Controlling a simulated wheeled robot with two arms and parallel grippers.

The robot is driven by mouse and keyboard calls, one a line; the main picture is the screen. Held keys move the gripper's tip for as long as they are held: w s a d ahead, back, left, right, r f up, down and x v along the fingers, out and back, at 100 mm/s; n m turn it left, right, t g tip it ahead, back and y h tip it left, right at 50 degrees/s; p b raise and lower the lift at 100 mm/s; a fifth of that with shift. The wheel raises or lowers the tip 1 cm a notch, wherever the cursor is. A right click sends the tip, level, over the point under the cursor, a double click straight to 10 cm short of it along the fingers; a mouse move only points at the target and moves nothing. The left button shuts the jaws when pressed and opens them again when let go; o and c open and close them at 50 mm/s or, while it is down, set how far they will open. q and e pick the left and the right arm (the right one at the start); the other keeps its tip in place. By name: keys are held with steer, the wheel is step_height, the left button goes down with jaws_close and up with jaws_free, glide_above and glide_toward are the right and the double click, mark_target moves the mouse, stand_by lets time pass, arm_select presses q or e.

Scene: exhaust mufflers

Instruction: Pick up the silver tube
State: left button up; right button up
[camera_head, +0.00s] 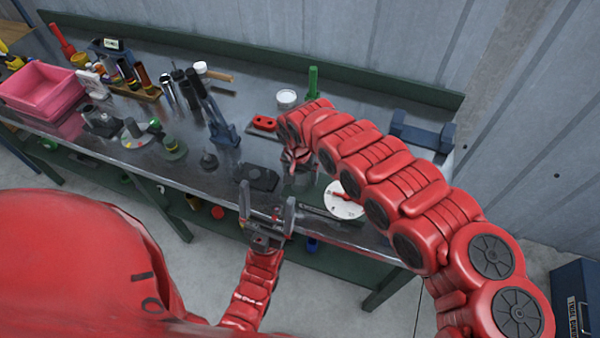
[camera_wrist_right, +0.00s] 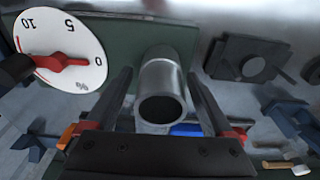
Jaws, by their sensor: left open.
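The silver tube (camera_wrist_right: 162,88) shows in the right wrist view as a short hollow cylinder, its dark open end facing the camera. It sits at a dark green plate (camera_wrist_right: 128,42). My right gripper (camera_wrist_right: 162,85) is open, one finger on each side of the tube, with gaps visible between fingers and tube. In the head view my right gripper (camera_head: 297,160) is over the bench's front part and largely hides the tube. My left gripper (camera_head: 267,196) is open and empty at the bench's front edge, left of the right gripper.
A white dial with a red pointer (camera_head: 345,199) stands close to the right gripper. A black block (camera_head: 259,178), a red part (camera_head: 264,123) and a blue clamp (camera_head: 224,133) are nearby on the metal bench (camera_head: 200,185). A pink bin (camera_head: 42,90) is at far left.

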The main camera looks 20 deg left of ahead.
jaws_close()
steer(key=shift+r, duration=0.15)
